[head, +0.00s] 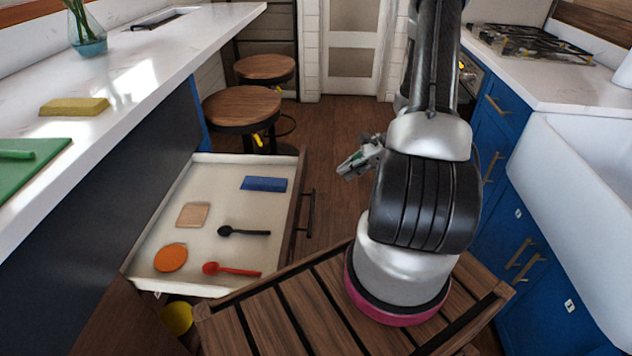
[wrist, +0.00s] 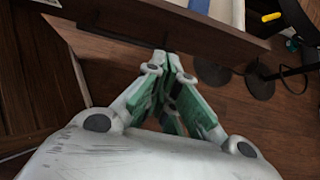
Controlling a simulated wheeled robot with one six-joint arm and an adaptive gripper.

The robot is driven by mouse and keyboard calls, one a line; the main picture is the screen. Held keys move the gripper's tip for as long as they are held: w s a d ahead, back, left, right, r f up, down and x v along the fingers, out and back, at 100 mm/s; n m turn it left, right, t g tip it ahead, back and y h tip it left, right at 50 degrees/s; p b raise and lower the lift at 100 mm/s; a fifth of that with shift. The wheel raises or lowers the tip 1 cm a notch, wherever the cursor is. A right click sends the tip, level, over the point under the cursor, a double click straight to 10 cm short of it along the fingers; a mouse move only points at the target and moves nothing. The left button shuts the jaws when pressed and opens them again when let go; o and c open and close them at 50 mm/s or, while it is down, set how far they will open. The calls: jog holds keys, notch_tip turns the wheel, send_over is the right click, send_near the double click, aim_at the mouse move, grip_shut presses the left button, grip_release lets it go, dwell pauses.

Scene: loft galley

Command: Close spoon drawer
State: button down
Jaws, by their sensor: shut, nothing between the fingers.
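The spoon drawer (head: 222,165) stands pulled out from the island on the left in the head view. It holds a black spoon (head: 243,231), a red spoon (head: 231,269), an orange disc (head: 171,258), a tan square (head: 193,215) and a blue block (head: 264,184). Its dark bar handle (head: 309,213) is on the wooden front facing my arm. My gripper (head: 345,170) is to the right of the drawer front, empty and apart from the handle as far as I can tell. In the wrist view my gripper's fingers (wrist: 168,55) meet, and the wooden drawer front (wrist: 180,22) lies just beyond them.
Two round stools (head: 240,107) stand beyond the drawer. A slatted wooden top (head: 300,310) lies below my arm. Blue cabinets (head: 500,120) and a white sink (head: 575,190) are on the right. The floor (head: 340,125) between is clear.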

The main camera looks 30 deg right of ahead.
send_near(300, 194)
notch_tip(300, 194, down, 4)
jog(key=d, duration=0.2)
jog(key=shift+w+a, duration=0.4)
jog(key=shift+a, duration=0.3)
jog(key=shift+w+a, duration=0.4)
jog(key=shift+a, duration=0.25)
jog(key=shift+w+a, duration=0.4)
jog(key=shift+a, duration=0.3)
jog(key=w+a, duration=0.7)
jog(key=a, duration=0.4)
jog(key=w+a, duration=0.8)
jog(key=a, duration=0.3)
jog(key=w+a, duration=0.7)
jog(key=a, duration=0.4)
jog(key=shift+w+a, duration=0.3)
jog(key=shift+a, duration=0.05)
jog(key=shift+w+a, duration=0.1)
jog(key=shift+a, duration=0.05)
jog(key=shift+r, duration=0.1)
